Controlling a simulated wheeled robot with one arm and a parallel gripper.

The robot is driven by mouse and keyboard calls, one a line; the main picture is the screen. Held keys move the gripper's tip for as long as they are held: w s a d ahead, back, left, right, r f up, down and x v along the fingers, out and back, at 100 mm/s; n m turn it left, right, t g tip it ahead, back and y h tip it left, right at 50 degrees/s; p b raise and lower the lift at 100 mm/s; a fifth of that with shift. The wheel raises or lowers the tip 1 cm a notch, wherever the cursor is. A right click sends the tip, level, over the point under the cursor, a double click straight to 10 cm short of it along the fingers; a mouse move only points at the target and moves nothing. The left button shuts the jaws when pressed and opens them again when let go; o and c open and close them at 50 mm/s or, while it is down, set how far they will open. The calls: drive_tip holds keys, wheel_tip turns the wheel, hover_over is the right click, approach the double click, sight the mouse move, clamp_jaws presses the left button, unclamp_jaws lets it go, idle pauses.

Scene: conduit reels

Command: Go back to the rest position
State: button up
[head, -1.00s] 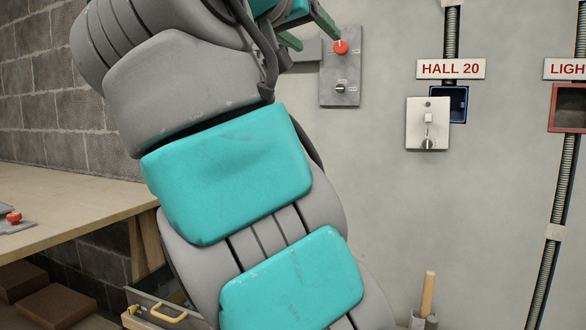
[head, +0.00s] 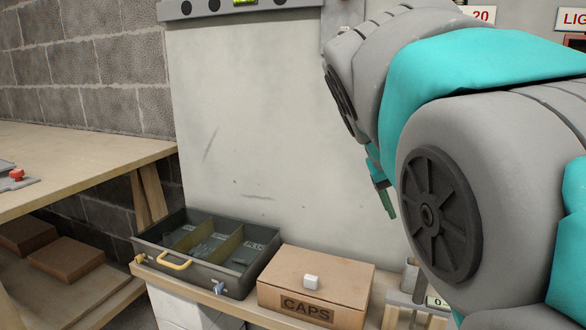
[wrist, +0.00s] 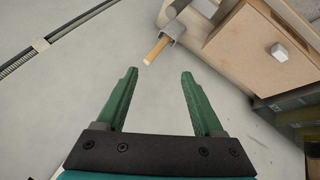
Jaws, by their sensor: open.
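My gripper (wrist: 158,88) shows in the wrist view with its two green fingers spread apart and nothing between them. In the head view only a green fingertip of it (head: 387,203) shows below my arm, in front of the pale wall; the rest is hidden behind my arm. My grey and teal arm is folded and fills the right side of the head view. No object is held.
A cardboard CAPS box (head: 315,283) and a grey compartment tray (head: 205,250) stand on a low bench. A wooden table (head: 70,165) is at the left. A wooden handle (wrist: 156,48) shows beyond the fingers. The wall's middle is clear.

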drive_tip(key=s+a+f+g+y, duration=0.2)
drive_tip(key=s+f+g, duration=0.1)
drive_tip(key=s+f, duration=1)
drive_tip(key=s+a+f+g+y, duration=0.2)
drive_tip(key=s+f+g+y, duration=0.1)
drive_tip(key=s+f, duration=1.1)
drive_tip(key=shift+s+a+g, duration=0.3)
drive_tip(key=shift+s+a, duration=0.05)
drive_tip(key=shift+s, duration=0.3)
